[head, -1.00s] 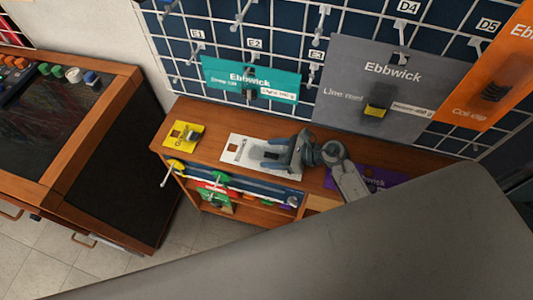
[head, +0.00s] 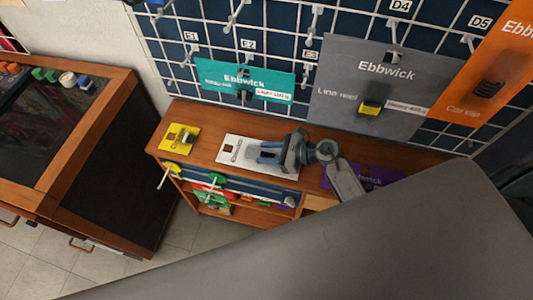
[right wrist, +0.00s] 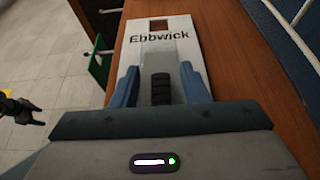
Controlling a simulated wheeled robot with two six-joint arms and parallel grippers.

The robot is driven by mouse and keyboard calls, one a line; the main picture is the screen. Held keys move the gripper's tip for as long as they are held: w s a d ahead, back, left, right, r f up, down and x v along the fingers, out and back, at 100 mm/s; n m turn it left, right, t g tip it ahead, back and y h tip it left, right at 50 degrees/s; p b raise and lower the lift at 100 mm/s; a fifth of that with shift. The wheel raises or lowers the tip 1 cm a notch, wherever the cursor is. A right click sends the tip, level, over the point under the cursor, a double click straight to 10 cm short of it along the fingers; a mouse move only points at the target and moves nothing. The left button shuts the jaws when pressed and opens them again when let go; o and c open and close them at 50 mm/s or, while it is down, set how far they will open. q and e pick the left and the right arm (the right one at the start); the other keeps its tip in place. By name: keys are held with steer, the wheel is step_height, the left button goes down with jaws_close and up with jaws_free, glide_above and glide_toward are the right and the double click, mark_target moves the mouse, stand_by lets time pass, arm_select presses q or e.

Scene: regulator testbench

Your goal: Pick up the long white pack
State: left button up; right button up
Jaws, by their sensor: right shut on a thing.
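The long white pack (head: 231,150), marked "Ebbwick", lies on the wooden shelf top below the wire grid. In the right wrist view the white pack (right wrist: 172,32) stretches away from the gripper, with its square hole at the far end and a dark ribbed item on its face. My right gripper (head: 266,152) is over the near part of the pack. Its blue fingers (right wrist: 160,85) stand on both sides of the ribbed item, shut on the pack. Whether the pack is off the shelf I cannot tell.
A yellow pack (head: 179,138) lies left of the white one and a purple pack (head: 365,176) lies to the right. Teal (head: 245,78), grey (head: 365,85) and orange (head: 495,75) packs hang on the grid behind. A wooden cabinet (head: 105,170) stands left.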

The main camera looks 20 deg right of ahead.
steer(key=shift+r, duration=0.35)
step_height(320, 180, up, 2)
steer(key=shift+b, duration=0.5)
steer(key=s+a+r+b, duration=0.1)
steer(key=s+a+b, duration=0.1)
steer(key=s+a, duration=0.2)
steer(key=s+a+b, duration=0.1)
steer(key=s+a, duration=0.3)
steer(key=s, duration=0.5)
steer(key=shift+s+a+r+b, duration=0.2)
steer(key=shift+s+r+b, duration=0.1)
steer(key=shift+r+b, duration=0.1)
